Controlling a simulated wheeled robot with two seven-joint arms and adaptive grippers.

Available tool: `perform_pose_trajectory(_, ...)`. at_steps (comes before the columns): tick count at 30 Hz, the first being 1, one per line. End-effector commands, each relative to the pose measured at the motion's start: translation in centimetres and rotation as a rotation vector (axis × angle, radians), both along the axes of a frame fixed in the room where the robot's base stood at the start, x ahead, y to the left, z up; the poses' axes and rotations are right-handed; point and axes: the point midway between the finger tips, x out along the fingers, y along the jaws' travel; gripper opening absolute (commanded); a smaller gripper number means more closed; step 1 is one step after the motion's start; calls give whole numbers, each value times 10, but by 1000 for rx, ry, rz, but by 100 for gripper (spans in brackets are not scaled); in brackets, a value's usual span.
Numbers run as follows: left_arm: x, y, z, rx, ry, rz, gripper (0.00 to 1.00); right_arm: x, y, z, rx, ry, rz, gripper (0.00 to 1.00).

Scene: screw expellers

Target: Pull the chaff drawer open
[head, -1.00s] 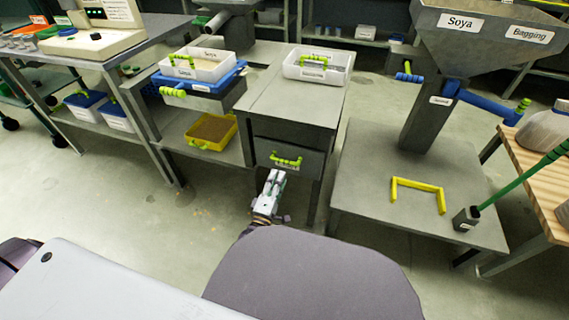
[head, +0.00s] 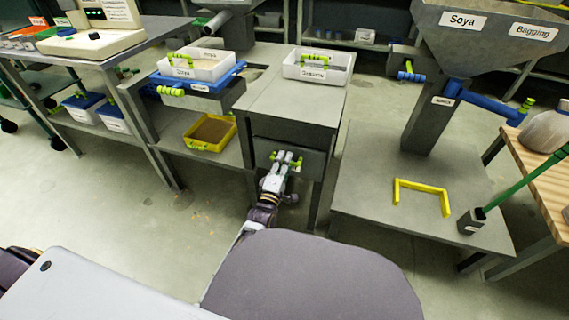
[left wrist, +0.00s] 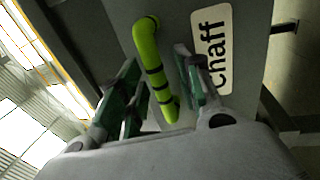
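The chaff drawer (head: 316,164) is a dark grey front under the middle bench, and it looks shut. Its bright green handle (head: 299,160) shows partly behind my left gripper (head: 285,161). In the left wrist view, the handle (left wrist: 154,68) lies between the two fingers of my left gripper (left wrist: 157,60). The fingers are apart, with gaps visible on both sides of the handle. The white "Chaff" label (left wrist: 212,48) is to the right of the handle, partly covered by a finger. My right gripper is not in view.
A white tray (head: 340,73) stands on the bench above the drawer. A yellow tray (head: 193,144) sits on the lower shelf to the left. A low table (head: 360,190) with a yellow bracket (head: 421,184) stands to the right. Floor in front is open.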

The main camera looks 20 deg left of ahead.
Motion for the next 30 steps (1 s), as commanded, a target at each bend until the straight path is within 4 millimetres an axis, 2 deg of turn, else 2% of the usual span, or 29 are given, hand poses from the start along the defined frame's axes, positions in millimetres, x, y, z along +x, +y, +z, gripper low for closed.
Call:
perform_pose_trajectory(9, 1, 0, 0, 0, 1, 0, 34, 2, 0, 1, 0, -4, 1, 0)
perform_pose_trajectory(17, 1, 0, 0, 0, 1, 0, 0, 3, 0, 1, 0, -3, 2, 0)
perform_pose_trajectory(30, -1, 0, 0, 0, 2, 0, 0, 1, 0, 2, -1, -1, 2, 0)
